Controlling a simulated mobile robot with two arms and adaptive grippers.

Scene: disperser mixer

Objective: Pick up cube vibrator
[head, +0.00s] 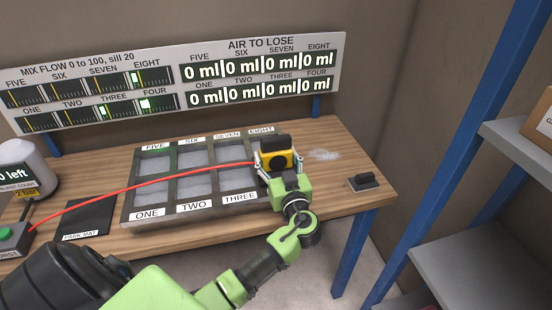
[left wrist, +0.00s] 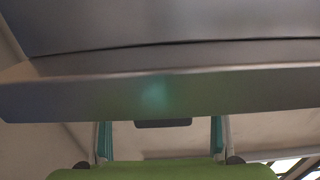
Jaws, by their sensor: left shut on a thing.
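The cube vibrator (head: 281,160) is a yellow block with a black top and a dark round spot on its front. It is at the right end of the mould tray in the head view, over the EIGHT and FOUR column. A red hose runs to it from the left. My left gripper (head: 279,171) is shut on it, one finger on each side. I cannot tell whether it touches the tray. In the left wrist view, the fingers (left wrist: 161,140) show low down, below a large grey surface I cannot identify. My right gripper is not in view.
The mould tray (head: 127,206) has labelled compartments with grey fill. A black park mat (head: 90,217), a green-buttoned box (head: 12,238) and a grey canister (head: 30,165) are at left. A dark small block (head: 366,182) is at right. Blue-posted shelving (head: 470,140) stands further right.

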